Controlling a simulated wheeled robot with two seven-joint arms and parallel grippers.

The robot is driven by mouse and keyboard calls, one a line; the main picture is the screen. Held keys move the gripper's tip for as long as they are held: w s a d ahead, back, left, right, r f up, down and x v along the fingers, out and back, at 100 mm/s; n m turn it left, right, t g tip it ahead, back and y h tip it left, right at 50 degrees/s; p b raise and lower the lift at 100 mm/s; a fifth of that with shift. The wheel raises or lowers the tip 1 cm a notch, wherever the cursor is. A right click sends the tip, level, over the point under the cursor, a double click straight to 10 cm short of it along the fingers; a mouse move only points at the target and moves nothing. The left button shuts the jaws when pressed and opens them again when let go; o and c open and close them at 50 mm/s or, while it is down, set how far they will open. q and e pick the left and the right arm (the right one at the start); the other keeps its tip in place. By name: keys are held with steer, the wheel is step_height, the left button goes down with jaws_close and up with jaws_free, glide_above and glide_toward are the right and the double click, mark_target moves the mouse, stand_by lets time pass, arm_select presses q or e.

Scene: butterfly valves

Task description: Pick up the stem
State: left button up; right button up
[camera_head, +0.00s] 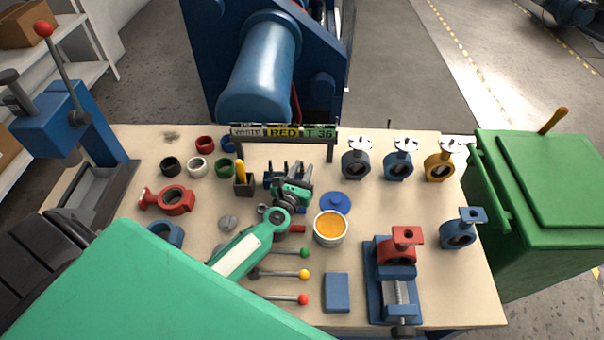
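My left arm comes in from the lower left in green. Its gripper (284,181) is over the middle of the table, close to a dark rack with blue parts; its fingertips are hard to separate from the rack, so I cannot tell whether it is open or shut. No part is clearly recognisable as the stem; it may be hidden by the gripper or among the small parts. Three rods with ball ends lie in front of the arm: green (304,252), yellow (302,274) and red (302,299). My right gripper is not in view.
Grey (355,165), blue (398,166) and yellow (440,167) valve bodies stand at the back right. A red valve body (398,251) sits in a blue vise (378,285). An orange-filled tub (331,228) is near the gripper.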

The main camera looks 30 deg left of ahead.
arm_select(q)
steer(key=shift+c, duration=0.5)
jaws_close()
steer(key=shift+r, duration=0.1)
